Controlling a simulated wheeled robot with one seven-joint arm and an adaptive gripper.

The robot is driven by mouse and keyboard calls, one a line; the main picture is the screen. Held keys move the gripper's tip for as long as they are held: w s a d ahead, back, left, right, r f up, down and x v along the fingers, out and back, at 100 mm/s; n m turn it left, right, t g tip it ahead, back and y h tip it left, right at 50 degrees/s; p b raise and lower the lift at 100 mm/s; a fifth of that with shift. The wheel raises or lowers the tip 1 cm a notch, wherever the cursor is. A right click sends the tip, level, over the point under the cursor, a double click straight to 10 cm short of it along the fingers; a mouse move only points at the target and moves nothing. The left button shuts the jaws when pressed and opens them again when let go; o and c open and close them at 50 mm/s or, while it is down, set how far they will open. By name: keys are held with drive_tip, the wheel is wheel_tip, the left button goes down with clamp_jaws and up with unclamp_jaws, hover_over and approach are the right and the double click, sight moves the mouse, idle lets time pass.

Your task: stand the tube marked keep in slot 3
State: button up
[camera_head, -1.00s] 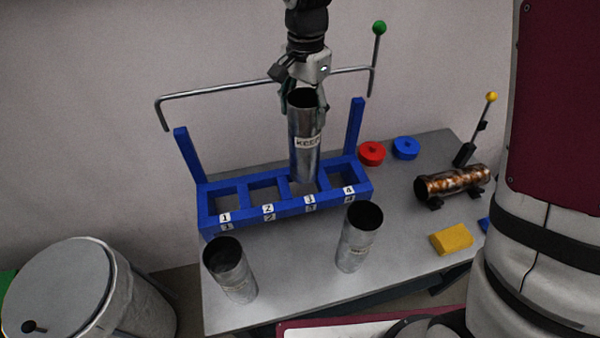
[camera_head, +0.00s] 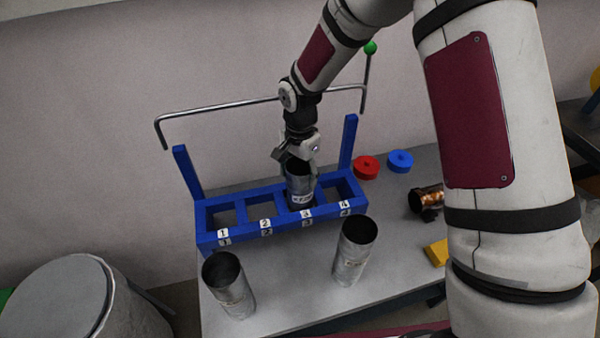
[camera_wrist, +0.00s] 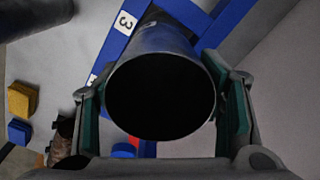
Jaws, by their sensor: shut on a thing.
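The tube marked keep (camera_head: 300,186) is a grey metal cylinder, standing upright in slot 3 of the blue rack (camera_head: 262,238). Its lower part is hidden behind the rack's front rail, and its label shows just above the rail. I cannot tell whether its bottom touches the base. My gripper (camera_head: 300,160) is shut on its upper end from above. In the wrist view the tube's open dark mouth (camera_wrist: 160,97) lies between the two green-padded fingers, and the rack's number 3 plate (camera_wrist: 125,23) is beside it.
Two other grey tubes stand on the table in front of the rack, one at left (camera_head: 228,285) and one at right (camera_head: 354,250). Red (camera_head: 367,167) and blue (camera_head: 400,161) discs lie behind right. A bent metal bar (camera_head: 220,110) runs behind the rack. Slots 1, 2 and 4 are empty.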

drive_tip(key=shift+f, duration=0.15)
drive_tip(key=o, duration=1.9)
drive_tip(key=shift+f, duration=0.1)
drive_tip(key=shift+o, duration=0.2)
